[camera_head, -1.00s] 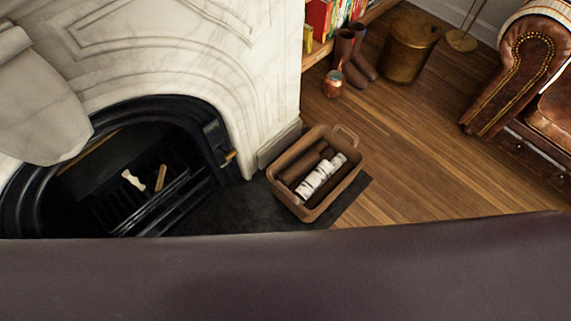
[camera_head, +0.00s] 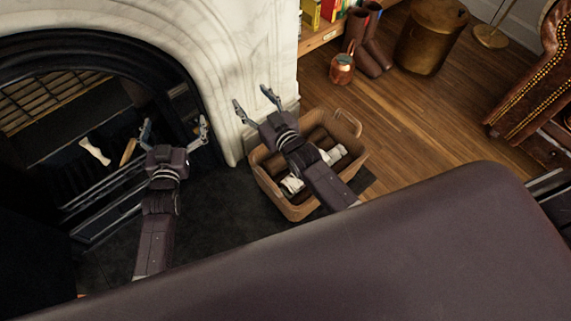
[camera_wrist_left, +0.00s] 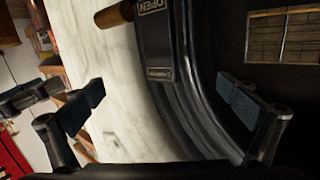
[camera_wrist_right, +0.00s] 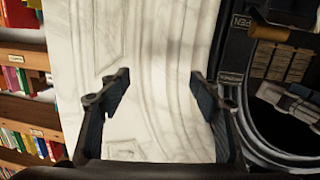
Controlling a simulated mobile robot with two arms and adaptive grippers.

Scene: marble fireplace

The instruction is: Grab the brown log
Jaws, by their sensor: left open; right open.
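Dark brown logs (camera_head: 317,134) lie in a brown basket (camera_head: 297,212) to the right of the fireplace. A white birch log (camera_head: 337,155) lies among them, partly covered by my right arm. My right gripper (camera_head: 251,95) is open and empty, above and beyond the basket's far left side, in front of the marble. My left gripper (camera_head: 175,125) is open and empty in front of the fireplace opening, left of the basket. In the right wrist view the open fingers (camera_wrist_right: 162,92) face the marble. The left wrist view (camera_wrist_left: 160,97) also shows nothing between the fingers.
The fireplace (camera_head: 205,60) holds a pale piece (camera_head: 95,151) and a small wood piece (camera_head: 128,152). Boots (camera_head: 375,58), a copper pot (camera_head: 342,68) and a brass bin (camera_head: 430,38) stand behind the basket. A leather armchair (camera_head: 530,80) is at right. Wood floor between is clear.

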